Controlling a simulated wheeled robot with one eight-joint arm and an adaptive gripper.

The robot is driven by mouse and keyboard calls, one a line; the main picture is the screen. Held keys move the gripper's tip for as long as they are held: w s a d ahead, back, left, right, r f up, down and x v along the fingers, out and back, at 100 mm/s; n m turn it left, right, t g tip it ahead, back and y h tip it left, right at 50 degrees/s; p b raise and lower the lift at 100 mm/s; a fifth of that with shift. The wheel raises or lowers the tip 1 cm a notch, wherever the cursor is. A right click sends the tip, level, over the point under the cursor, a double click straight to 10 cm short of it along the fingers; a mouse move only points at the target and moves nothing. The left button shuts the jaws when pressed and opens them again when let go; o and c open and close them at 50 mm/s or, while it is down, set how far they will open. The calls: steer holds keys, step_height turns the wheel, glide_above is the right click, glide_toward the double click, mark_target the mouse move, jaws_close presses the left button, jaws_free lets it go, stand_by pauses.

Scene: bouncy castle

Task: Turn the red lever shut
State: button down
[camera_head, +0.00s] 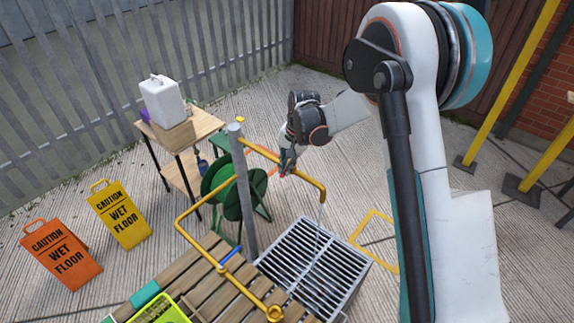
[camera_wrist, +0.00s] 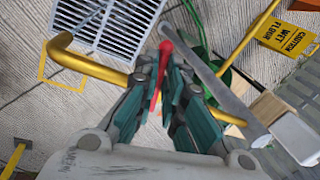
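The red lever (camera_wrist: 164,62) shows in the wrist view as a thin rod lying between the teal fingers of my gripper (camera_wrist: 166,77). The fingers are drawn close together around it, and part of the lever is hidden by them. In the head view my gripper (camera_head: 286,166) is at the yellow pipe (camera_head: 308,182), and a short bit of red shows beside the fingers. The pipe also crosses the wrist view (camera_wrist: 95,68) behind the fingers. The joint where the lever meets the pipe is hard to make out.
A grey post (camera_head: 243,190) stands close left of my gripper, with a green hose reel (camera_head: 219,187) behind it. A metal grate (camera_head: 315,262) lies below. A wooden table (camera_head: 190,134) with a white canister (camera_head: 162,101) stands left. Wet-floor signs (camera_head: 121,214) stand further left.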

steer(key=shift+a+f, duration=0.1)
steer(key=shift+w+a+f+m+b, duration=0.1)
steer(key=shift+w+a+m+b, duration=0.2)
steer(key=shift+m+b, duration=0.6)
steer(key=shift+w+a+r+m+t+b, duration=0.2)
steer(key=shift+a+m+t+b, duration=0.15)
steer(key=shift+m+b, duration=0.4)
steer(key=c, duration=1.7)
jaws_free()
steer(key=v, duration=1.2)
steer(key=shift+a, duration=0.25)
